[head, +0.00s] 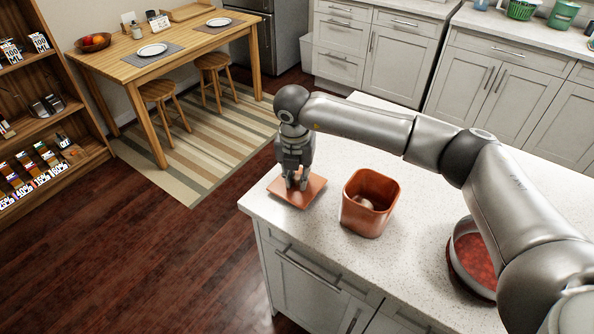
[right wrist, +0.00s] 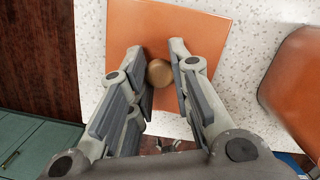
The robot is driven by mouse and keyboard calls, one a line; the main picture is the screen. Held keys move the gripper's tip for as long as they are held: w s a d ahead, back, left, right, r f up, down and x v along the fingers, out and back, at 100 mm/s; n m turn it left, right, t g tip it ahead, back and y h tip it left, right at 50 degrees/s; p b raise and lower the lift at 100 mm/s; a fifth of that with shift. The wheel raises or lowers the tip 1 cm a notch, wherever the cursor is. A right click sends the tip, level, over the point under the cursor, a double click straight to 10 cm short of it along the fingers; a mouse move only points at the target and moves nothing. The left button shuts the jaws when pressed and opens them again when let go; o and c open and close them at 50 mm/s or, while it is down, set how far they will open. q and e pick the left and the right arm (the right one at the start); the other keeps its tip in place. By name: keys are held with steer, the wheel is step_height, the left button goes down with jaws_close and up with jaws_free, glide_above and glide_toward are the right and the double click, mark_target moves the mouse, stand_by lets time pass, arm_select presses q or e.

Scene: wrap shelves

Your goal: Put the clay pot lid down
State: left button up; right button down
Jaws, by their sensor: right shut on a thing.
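The clay pot lid (head: 299,199) is a flat, square, orange-brown slab at the counter's near-left corner in the head view. In the right wrist view the lid (right wrist: 130,35) shows a round brown knob (right wrist: 159,73) between my fingers. My right gripper (head: 296,183) points down and is shut on the knob. The lid looks level and low over the counter; I cannot tell if it touches. The open clay pot (head: 352,214) stands upright just right of the lid, with a pale round thing inside. It also shows in the right wrist view (right wrist: 298,85). My left gripper is out of view.
The speckled white counter (head: 345,265) has its edge close beside the lid. A round pan (head: 455,240) with red contents stands at the right, partly behind my arm. A wooden table (head: 190,48) with stools and a shelf (head: 35,120) stand across the floor.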

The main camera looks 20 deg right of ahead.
mark_target(295, 190)
steer(key=shift+f, duration=0.15)
steer(key=shift+f, duration=0.1)
steer(key=shift+f+b, duration=0.15)
steer(key=shift+b, duration=0.2)
steer(key=c, duration=1.3)
jaws_free()
steer(key=shift+r+p, duration=0.4)
steer(key=shift+s+a+r+b, duration=0.2)
steer(key=shift+r+b, duration=0.4)
steer(key=shift+r, duration=1.35)
steer(key=shift+s+a+r+b, duration=0.1)
steer(key=shift+s+r+b, duration=0.4)
steer(key=shift+r, duration=1.4)
steer(key=shift+s+a+r+b, duration=0.15)
steer(key=shift+r+b, duration=0.55)
steer(key=shift+r, duration=1.25)
